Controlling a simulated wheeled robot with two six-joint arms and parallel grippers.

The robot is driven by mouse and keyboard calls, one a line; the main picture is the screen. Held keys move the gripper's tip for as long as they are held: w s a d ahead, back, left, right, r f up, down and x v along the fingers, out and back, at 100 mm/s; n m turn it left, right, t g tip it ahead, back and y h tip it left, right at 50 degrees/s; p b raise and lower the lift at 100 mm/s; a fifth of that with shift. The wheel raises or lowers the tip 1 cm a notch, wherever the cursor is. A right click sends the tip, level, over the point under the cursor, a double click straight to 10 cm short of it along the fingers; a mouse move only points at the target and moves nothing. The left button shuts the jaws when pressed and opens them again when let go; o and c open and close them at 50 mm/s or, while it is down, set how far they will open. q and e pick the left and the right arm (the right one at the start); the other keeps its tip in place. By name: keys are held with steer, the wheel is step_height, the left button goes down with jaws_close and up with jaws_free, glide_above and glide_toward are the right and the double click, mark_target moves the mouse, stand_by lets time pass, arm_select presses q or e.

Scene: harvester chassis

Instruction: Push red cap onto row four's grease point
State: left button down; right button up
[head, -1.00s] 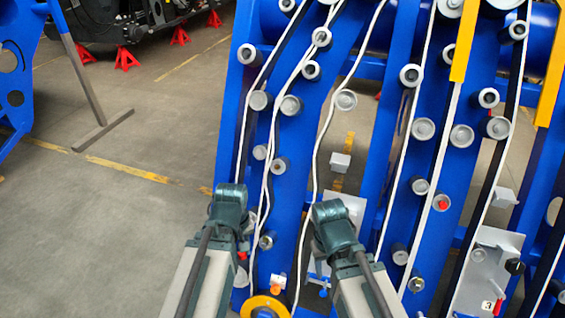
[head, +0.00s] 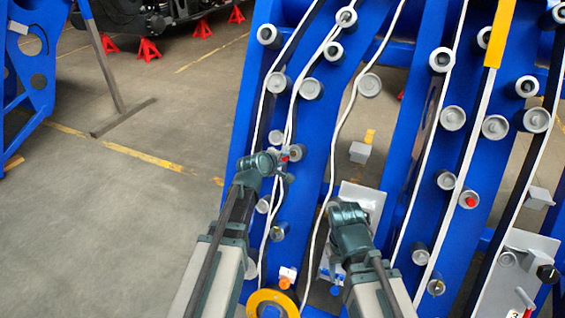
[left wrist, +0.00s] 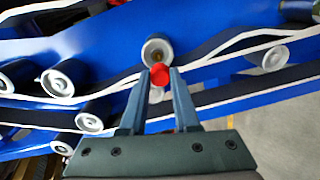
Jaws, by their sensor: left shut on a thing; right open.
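The red cap (left wrist: 159,74) is held between the fingertips of my left gripper (left wrist: 158,78) in the left wrist view. A round grey-rimmed fitting (left wrist: 157,48) lies directly behind the cap; I cannot tell whether they touch. In the head view my left gripper (head: 284,165) is up against the left blue beam, with a speck of the red cap (head: 284,157) showing at its tips. My right gripper (head: 349,228) hangs in front of a grey plate to the right; its fingertips are mostly hidden. No row number is readable beside the fitting.
Blue beams (head: 320,120) carry several grey rollers and white hoses (head: 344,110) close around my left gripper. Another red-centred fitting (head: 469,200) sits on a beam to the right. An orange ring (head: 272,300) is low down. Open floor (head: 150,220) lies left.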

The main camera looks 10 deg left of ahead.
mark_target(291, 154)
arm_select(q)
steer(key=shift+w+r, duration=0.15)
steer(key=shift+w, duration=0.05)
stand_by(0.3)
steer(key=shift+b+x, duration=1.2)
steer(key=shift+x, duration=1.3)
steer(key=shift+b+x, duration=0.6)
steer(key=shift+x, duration=0.45)
steer(key=shift+p+v, duration=1.15)
steer(key=shift+v, duration=1.05)
steer(key=shift+w, duration=0.1)
